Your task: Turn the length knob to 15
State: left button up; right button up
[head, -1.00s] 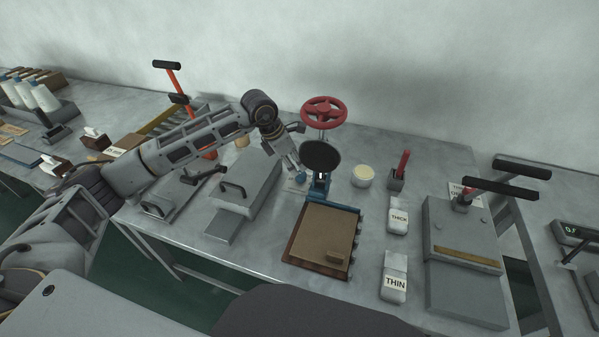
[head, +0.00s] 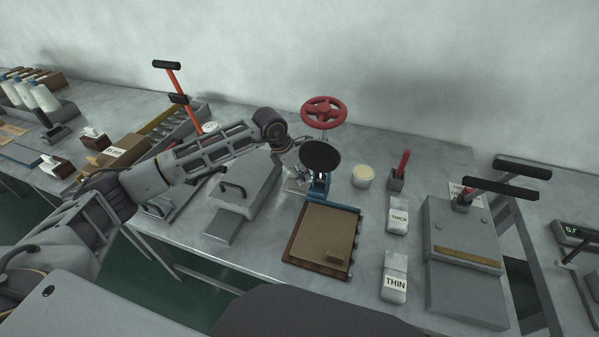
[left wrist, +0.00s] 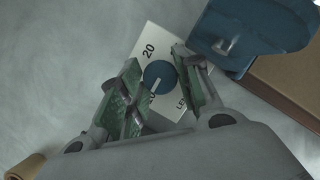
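The length knob (left wrist: 158,75) is a round blue dial on a white plate (left wrist: 174,107), seen in the left wrist view. The plate shows "20" above and a partly covered number below, with the start of a word at the right. A pale pointer line on the knob points down toward the covered number. My left gripper (left wrist: 157,88) is open, with one green-padded finger on each side of the knob; contact cannot be told. In the head view, my left gripper (head: 298,177) hides the knob beside the blue stand. My right gripper is out of view.
A blue stand with a black round plate (head: 320,155) and a red handwheel (head: 324,111) rises close to the right of my gripper. A brown board (head: 318,238) lies in front. A grey hinged press (head: 243,190) is at left.

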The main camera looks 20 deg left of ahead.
pick_arm(q)
jog(key=c, duration=0.4)
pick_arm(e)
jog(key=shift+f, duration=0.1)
pick_arm(q)
jog(key=shift+w+m+g+h+b, duration=0.1)
jog(key=shift+m+g+h+b, duration=0.25)
jog(key=shift+m+b, duration=0.6)
jog(key=m+b, duration=0.1)
jog(key=m, duration=0.1)
jog(key=shift+a+m+g+h, duration=0.1)
jog(key=shift+m+g+h, duration=0.15)
jog(key=shift+m+g, duration=0.1)
jog(key=m+g+b, duration=0.1)
jog(key=m, duration=0.2)
jog(key=m+g+b, duration=0.1)
jog(key=m+b, duration=0.1)
jog(key=shift+w+m, duration=0.15)
jog(key=shift+m, duration=0.25)
jog(key=shift+m+g+b, duration=0.3)
jog(key=shift+m+g, duration=0.1)
jog(key=shift+m, duration=0.4)
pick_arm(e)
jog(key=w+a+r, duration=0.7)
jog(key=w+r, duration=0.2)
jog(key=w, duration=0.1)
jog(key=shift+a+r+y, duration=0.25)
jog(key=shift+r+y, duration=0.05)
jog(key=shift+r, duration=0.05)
